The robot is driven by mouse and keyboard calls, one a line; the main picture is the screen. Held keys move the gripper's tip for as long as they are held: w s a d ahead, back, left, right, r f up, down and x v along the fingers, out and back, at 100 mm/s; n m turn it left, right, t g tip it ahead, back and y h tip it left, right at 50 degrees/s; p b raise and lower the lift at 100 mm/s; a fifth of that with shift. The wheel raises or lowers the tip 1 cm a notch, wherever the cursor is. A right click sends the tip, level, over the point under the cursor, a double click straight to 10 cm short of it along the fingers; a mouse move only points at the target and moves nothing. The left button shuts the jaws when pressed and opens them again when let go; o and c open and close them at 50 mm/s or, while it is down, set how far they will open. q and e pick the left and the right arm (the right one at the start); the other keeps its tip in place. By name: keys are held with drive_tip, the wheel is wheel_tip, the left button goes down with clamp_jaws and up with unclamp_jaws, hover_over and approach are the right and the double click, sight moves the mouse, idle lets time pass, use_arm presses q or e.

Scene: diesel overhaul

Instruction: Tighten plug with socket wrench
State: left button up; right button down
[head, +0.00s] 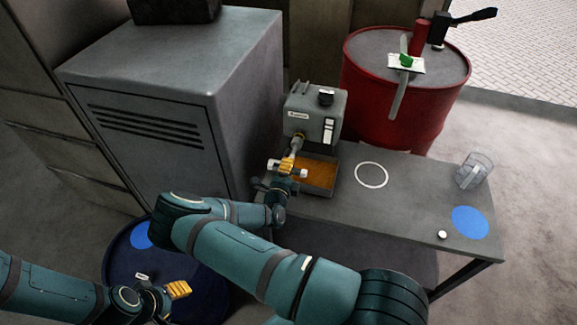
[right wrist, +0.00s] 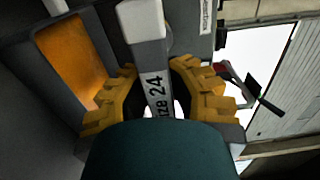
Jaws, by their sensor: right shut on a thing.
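The socket wrench (head: 295,146) is grey with pale ends. Its shaft points up to a small brass-coloured fitting, which looks like the plug (head: 299,135), on the front of a grey machine (head: 315,112). I cannot tell whether the socket is fully seated. My right gripper (head: 287,165) is shut on the wrench.
An orange-bottomed tray (head: 318,176) lies below the machine. The grey table (head: 405,205) bears a white ring (head: 371,174), a clear beaker (head: 474,171), a blue disc (head: 470,222) and a small white cap (head: 442,234). A grey cabinet (head: 175,95) and red drum (head: 420,105) stand nearby.

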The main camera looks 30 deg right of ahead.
drive_tip(key=shift+d, duration=0.1)
idle(0.3)
drive_tip(key=shift+w+d, duration=0.5)
drive_tip(key=shift+w, duration=0.05)
drive_tip(key=m, duration=0.1)
drive_tip(key=m+p, duration=0.1)
drive_tip(key=shift+r+m+p, duration=0.25)
drive_tip(key=shift+m+p, duration=0.05)
drive_tip(key=shift+m, duration=0.1)
drive_tip(key=m+p, duration=0.1)
drive_tip(key=m, duration=0.3)
drive_tip(key=shift+d+f, duration=0.1)
drive_tip(key=m, duration=0.6)
drive_tip(key=shift+f, duration=0.1)
drive_tip(key=m, duration=0.5)
drive_tip(key=c, duration=1.7)
unclamp_jaws()
drive_tip(key=shift+n, duration=0.3)
clamp_jaws()
